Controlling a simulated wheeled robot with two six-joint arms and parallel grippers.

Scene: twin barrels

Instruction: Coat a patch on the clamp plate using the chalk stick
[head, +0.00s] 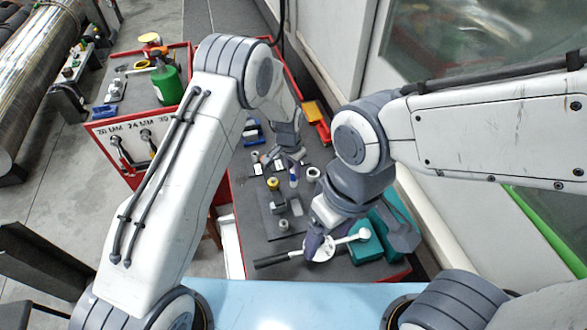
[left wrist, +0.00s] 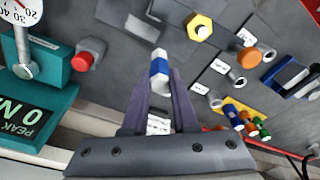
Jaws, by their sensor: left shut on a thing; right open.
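My left gripper (head: 294,163) is shut on the chalk stick (left wrist: 160,70), a short white stick with a blue band. In the left wrist view the stick sticks out past the fingertips (left wrist: 163,88). The stick also shows small in the head view (head: 293,178). The dark grey clamp plate (head: 269,221) lies on the bench below and left of the stick, with a light block (head: 278,199) on it. A dark surface with a pale block (left wrist: 141,28) shows ahead in the left wrist view. My right gripper (head: 328,238) is open over the near end of the bench; its fingers are partly hidden.
A dial wrench (head: 270,261) and teal cases (head: 367,247) lie at the near bench end. A brass hex piece (left wrist: 199,26), small labelled parts and coloured sticks (left wrist: 246,122) lie close by. A red cart (head: 125,110) with a green bottle stands left.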

